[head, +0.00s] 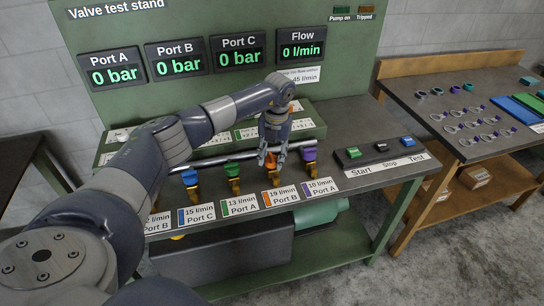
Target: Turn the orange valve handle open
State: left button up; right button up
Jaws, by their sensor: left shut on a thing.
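The orange valve handle (271,163) sits on a brass valve body in the row on the bench, behind the label "19 l/min Port B". My left gripper (272,158) points down at it from above and is shut on it, one finger at each side. The fingers hide part of the handle, so its exact angle is hard to tell. My right gripper is not in the head view.
Blue (190,178), green (232,169) and purple (309,154) valve handles stand close by along a metal pipe. Start, stop and test buttons (381,147) are to the right. The port and flow displays (301,50) read 0. A side table (440,100) holds rings.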

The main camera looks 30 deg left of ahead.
pick_arm(q)
jog(key=o, duration=1)
jog(key=shift+o, duration=0.2)
notch_tip(320, 180, up, 12)
jog(key=shift+d, duration=0.45)
jog(key=shift+w, duration=0.15)
